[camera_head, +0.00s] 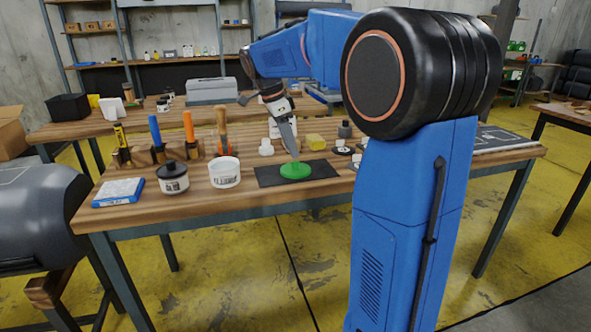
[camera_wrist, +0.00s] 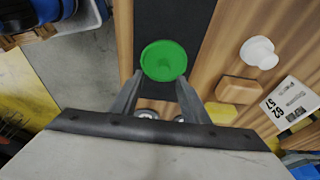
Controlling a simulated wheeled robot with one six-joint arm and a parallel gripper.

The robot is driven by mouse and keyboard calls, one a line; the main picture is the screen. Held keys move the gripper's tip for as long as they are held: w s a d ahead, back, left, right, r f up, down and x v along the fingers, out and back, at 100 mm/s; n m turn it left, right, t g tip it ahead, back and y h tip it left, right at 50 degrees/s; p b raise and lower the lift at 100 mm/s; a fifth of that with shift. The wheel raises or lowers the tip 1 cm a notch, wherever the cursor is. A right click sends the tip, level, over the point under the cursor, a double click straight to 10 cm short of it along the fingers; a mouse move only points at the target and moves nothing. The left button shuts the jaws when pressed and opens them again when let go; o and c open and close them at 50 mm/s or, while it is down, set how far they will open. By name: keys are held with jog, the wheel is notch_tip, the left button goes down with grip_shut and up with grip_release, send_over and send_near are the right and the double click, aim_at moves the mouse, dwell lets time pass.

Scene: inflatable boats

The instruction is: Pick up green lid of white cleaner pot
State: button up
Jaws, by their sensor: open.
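The green lid (camera_head: 295,170) lies flat on a dark mat (camera_head: 265,176) near the front edge of the wooden table. The white pot (camera_head: 225,173) stands open to its left, apart from the lid. My gripper (camera_head: 294,155) points down just above the lid. In the wrist view, the round green lid (camera_wrist: 164,61) shows by the tips of my open gripper (camera_wrist: 160,80), with one finger on each side of its near edge. I cannot tell whether the fingers touch it.
A dark-lidded pot (camera_head: 173,177) and a blue-and-white box (camera_head: 118,192) stand left on the table. Upright tools with blue and orange handles (camera_head: 188,128) stand behind. A white fitting (camera_wrist: 259,53), a yellow sponge (camera_wrist: 221,112) and a labelled white container (camera_wrist: 290,102) are right of the mat.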

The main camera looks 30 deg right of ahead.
aim_at(295, 162)
jog(key=x, duration=0.3)
jog(key=shift+w+d+f, duration=0.15)
jog(key=shift+w+f, duration=0.2)
jog(key=shift+f, duration=0.05)
jog(key=shift+d+f, duration=0.2)
jog(key=shift+f, duration=0.5)
grip_shut()
